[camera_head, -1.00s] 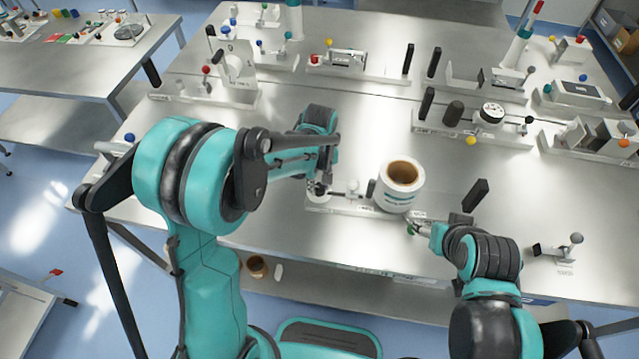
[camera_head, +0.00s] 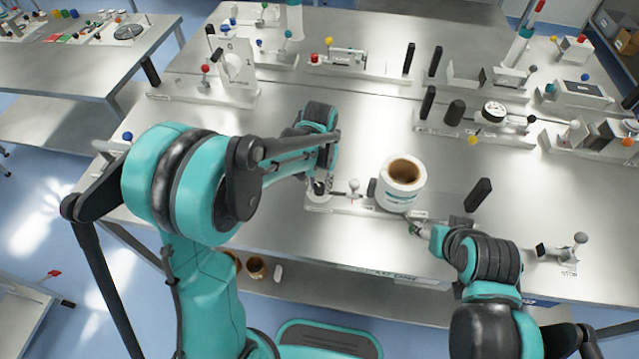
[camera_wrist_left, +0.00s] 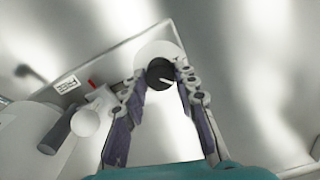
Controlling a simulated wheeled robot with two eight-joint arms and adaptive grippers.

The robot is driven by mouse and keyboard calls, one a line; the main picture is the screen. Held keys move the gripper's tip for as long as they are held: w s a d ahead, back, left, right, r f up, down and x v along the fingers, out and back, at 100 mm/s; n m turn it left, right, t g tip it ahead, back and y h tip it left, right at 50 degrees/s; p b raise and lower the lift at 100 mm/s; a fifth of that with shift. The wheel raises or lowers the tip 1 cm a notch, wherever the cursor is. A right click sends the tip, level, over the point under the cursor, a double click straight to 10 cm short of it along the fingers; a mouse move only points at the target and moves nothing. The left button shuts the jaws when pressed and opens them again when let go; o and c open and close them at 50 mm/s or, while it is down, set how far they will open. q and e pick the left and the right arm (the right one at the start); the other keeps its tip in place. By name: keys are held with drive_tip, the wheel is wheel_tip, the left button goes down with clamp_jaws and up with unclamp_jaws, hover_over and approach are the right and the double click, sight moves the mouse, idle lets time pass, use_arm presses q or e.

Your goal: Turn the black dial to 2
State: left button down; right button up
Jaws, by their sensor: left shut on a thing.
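The black dial (camera_wrist_left: 159,72) is round, with a white pointer mark toward the right and slightly down in the left wrist view. It sits on a round white base (camera_head: 318,199) at the left end of a white plate on the table. My left gripper (camera_wrist_left: 164,88) has one finger on each side of the dial and is shut on it. In the head view the left gripper (camera_head: 322,181) largely hides the dial. No number can be read around the dial. My right gripper (camera_head: 411,224) is low beside the plate's front edge; its fingers are too small to judge.
A white roll with a brown core (camera_head: 402,184) stands on the same plate, right of the dial. A pale round knob (camera_head: 353,187) lies between them. A black upright block (camera_head: 478,195) stands further right. The table behind the plate is mostly clear.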

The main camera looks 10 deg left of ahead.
sight(319, 187)
use_arm(q)
drive_tip(key=shift+m, duration=1.2)
drive_tip(key=c, duration=1.2)
unclamp_jaws()
drive_tip(key=shift+r, duration=0.1)
wheel_tip(319, 187, up, 12)
drive_tip(key=shift+f, duration=0.1)
